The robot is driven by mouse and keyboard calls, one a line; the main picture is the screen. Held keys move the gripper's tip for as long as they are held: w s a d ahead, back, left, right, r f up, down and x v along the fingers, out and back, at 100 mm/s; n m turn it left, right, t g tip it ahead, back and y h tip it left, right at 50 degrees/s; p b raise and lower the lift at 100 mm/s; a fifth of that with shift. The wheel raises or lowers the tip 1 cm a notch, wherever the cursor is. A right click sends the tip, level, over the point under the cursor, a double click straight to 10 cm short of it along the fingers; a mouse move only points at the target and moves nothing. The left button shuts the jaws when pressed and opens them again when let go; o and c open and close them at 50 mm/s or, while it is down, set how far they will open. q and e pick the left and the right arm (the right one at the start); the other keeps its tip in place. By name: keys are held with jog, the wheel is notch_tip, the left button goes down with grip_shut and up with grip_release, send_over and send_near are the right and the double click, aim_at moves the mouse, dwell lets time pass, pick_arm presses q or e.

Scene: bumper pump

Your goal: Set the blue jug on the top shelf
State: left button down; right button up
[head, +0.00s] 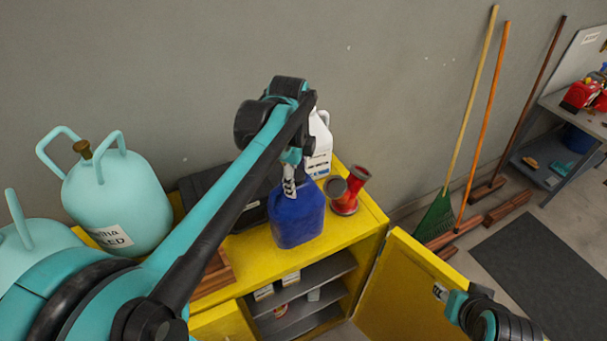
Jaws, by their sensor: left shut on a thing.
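The blue jug (297,220) is upright at the front edge of the yellow cabinet's top (345,228). I cannot tell if it rests there or hangs just above. My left gripper (290,185) comes from above and is shut on the jug's upper part; the arm hides some of the grip. Below, the cabinet is open and shows its grey top shelf (318,272), with small boxes on the shelves. My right gripper (440,292) is at lower right, in front of the open yellow door (400,285); its finger state is unclear.
Turquoise tanks (115,195) are at left. Broom and poles (485,100) lean on the wall at right.

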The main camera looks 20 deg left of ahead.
aim_at(297, 204)
pick_arm(q)
jog(key=shift+f, duration=1.8)
jog(key=shift+s, duration=0.1)
jog(key=c, duration=0.5)
grip_release()
